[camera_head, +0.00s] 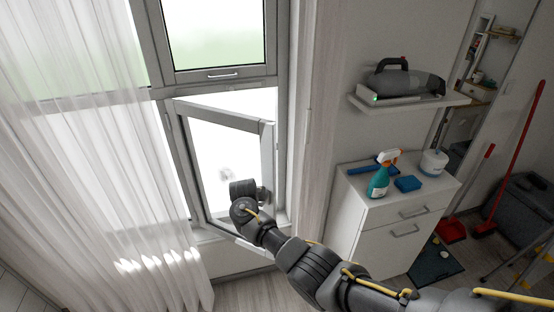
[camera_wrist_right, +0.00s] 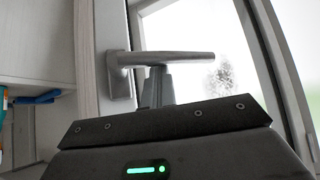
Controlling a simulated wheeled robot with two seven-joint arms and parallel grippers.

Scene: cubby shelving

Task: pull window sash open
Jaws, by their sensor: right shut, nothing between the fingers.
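The window sash (camera_head: 267,150) is a grey-framed glass pane in the lower window opening. It stands swung partly out of its frame into the room. Its grey lever handle (camera_wrist_right: 170,58) lies level across the right wrist view, with its mounting plate on the sash's upright edge. My right gripper (camera_wrist_right: 157,85) is shut and empty, its fingers just below the lever; whether they touch it is unclear. In the head view my right gripper (camera_head: 258,192) is at the sash's free side, and my wrist hides much of it. My left gripper is not in view.
A sheer curtain (camera_head: 95,150) hangs left of the sash. Right of the window, a white cabinet (camera_head: 375,240) holds a spray bottle (camera_head: 379,182) and a blue sponge (camera_head: 408,183). Above it, a wall shelf (camera_head: 410,102) carries a handheld vacuum (camera_head: 405,80).

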